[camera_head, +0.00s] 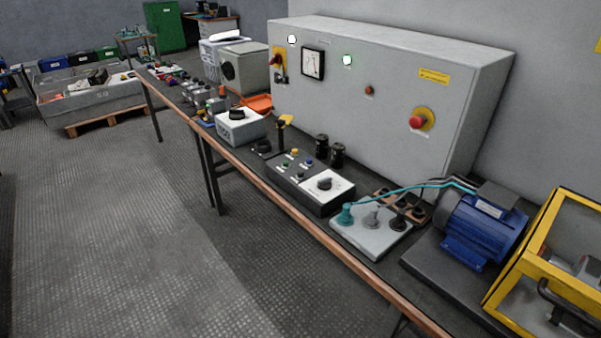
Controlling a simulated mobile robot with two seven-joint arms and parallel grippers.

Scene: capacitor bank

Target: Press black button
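A dark control box (287,184) with several small coloured buttons sits on the long bench, in front of the grey cabinet. A yellow button (295,151), a blue button (309,162) and a green button (285,166) show on its top. A small dark button (300,175) is near its front edge; its exact colour is hard to tell at this size. The box's white right part carries a black rotary knob (325,184). Neither of my grippers is in view.
The grey cabinet (390,95) stands behind, with a red knob (417,122) on yellow. A grey plate with teal, grey and black knobs (371,240), a blue motor (483,228) and a yellow-framed case (545,250) stand to the right. The floor (120,230) in front is clear.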

